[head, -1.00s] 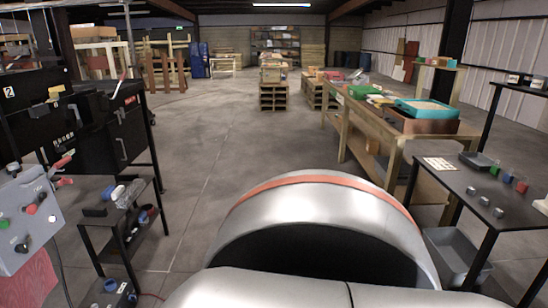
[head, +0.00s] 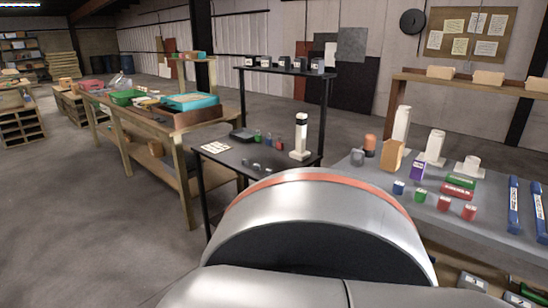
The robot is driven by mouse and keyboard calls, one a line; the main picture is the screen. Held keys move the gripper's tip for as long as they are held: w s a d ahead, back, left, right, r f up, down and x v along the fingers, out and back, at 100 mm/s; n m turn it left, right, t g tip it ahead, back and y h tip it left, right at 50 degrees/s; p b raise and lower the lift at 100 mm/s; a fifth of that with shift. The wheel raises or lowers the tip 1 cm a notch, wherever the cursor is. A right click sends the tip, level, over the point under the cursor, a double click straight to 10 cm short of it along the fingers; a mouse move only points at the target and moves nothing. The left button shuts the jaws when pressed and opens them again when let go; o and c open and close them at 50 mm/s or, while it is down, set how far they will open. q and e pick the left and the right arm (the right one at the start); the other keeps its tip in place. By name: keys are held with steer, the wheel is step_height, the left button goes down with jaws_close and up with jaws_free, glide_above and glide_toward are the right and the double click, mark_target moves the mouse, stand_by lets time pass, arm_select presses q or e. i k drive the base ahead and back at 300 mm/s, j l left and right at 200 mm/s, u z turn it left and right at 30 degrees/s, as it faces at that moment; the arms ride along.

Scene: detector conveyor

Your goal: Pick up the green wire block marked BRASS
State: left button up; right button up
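A small green block (head: 420,195) sits on the grey table at the right, between a blue block (head: 398,187) and a red block (head: 443,203). Its marking is too small to read. Another small green item (head: 257,136) stands at the back of the black table in the middle, beside a blue and a red one; I cannot tell if it is marked. Neither of my grippers is in view.
The grey table (head: 480,226) also holds a purple box (head: 417,170), green and red cylinders (head: 459,184), white stands (head: 401,128) and blue bars (head: 513,206). The black table (head: 225,167) carries a white post (head: 300,139). Open floor (head: 90,220) lies at the left.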

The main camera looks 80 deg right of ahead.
mark_target(456, 180)
steer(key=k+l+z, duration=0.1)
steer(key=z, duration=1.45)
steer(key=l+z, duration=0.2)
steer(key=z, duration=0.25)
steer(key=i+l+z, duration=0.1)
steer(key=z, duration=0.35)
steer(key=i+l+z, duration=0.1)
steer(key=l+z, duration=0.15)
steer(key=z, duration=0.2)
steer(key=i+l+z, duration=0.35)
steer(key=l, duration=0.15)
steer(key=i+l+z, duration=0.4)
steer(key=z, duration=0.7)
steer(key=k+j+z, duration=0.1)
steer(key=j+z, duration=0.3)
steer(key=k+j+z, duration=0.15)
steer(key=z, duration=0.2)
